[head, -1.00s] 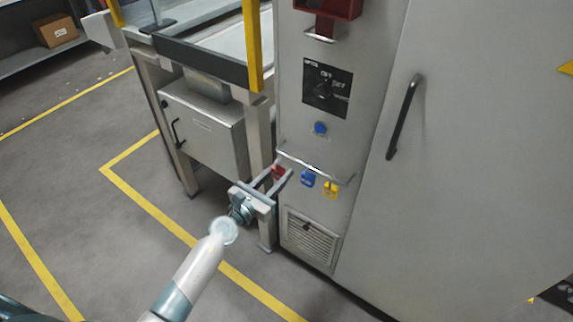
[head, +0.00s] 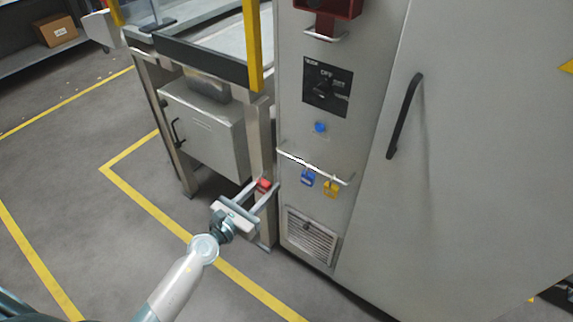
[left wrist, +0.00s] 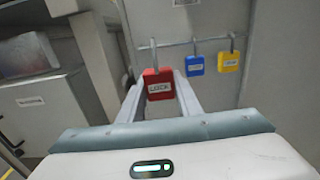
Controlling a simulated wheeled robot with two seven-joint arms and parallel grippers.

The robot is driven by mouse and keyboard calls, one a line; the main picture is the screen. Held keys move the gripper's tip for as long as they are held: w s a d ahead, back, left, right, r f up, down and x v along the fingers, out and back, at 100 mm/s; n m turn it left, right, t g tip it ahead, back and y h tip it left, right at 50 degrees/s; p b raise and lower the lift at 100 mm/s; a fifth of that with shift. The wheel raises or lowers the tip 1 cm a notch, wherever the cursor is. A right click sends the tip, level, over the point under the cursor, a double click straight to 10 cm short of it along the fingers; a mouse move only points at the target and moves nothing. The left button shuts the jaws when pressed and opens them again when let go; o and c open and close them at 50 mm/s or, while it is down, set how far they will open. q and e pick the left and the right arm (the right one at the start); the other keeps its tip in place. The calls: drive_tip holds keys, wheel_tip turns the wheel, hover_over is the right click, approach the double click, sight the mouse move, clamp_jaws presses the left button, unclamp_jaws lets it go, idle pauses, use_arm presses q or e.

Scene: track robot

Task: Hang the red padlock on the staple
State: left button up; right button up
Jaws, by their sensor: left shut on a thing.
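My left gripper (head: 263,187) is shut on the red padlock (head: 263,184), left of the grey cabinet's front. In the left wrist view, the red padlock (left wrist: 158,92) sits upright between the fingertips (left wrist: 160,84), its shackle up and label facing me. In the head view, it is apart from the rail's left end. A small metal loop (head: 322,37) juts out under a red box high on the cabinet; I cannot tell whether it is the staple. My right gripper is not in view.
A metal rail (head: 318,167) on the cabinet holds a blue padlock (head: 307,178) and a yellow padlock (head: 331,188). A steel-framed bench (head: 203,130) stands at left. A long door handle (head: 404,116) projects at right.

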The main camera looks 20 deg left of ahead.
use_arm(q)
drive_tip(key=shift+v, duration=1.1)
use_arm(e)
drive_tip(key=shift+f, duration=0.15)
use_arm(q)
drive_tip(key=shift+r, duration=0.1)
